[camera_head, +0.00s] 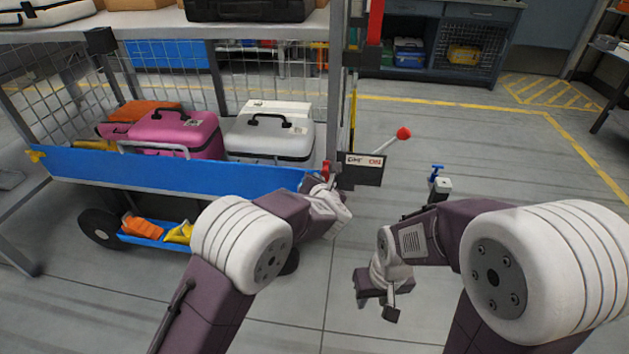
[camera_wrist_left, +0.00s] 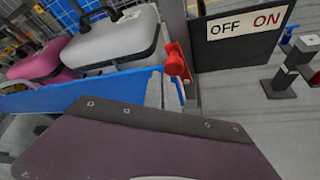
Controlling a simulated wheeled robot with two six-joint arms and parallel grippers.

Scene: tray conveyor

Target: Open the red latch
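The red latch (camera_head: 327,168) is small and sits at the right end of the blue bar (camera_head: 175,173) across the cart's front. In the left wrist view the red latch (camera_wrist_left: 176,64) stands clear, just beyond and right of the blue bar (camera_wrist_left: 85,92). My left gripper (camera_head: 335,205) is close below and beside the latch.
An OFF/ON sign box (camera_head: 361,169) and a red-knobbed lever (camera_head: 403,133) stand right of the latch. A pink case (camera_head: 175,132) and a white case (camera_head: 270,130) lie behind the bar. A small post with a blue top (camera_head: 438,184) stands farther right. Open floor lies right.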

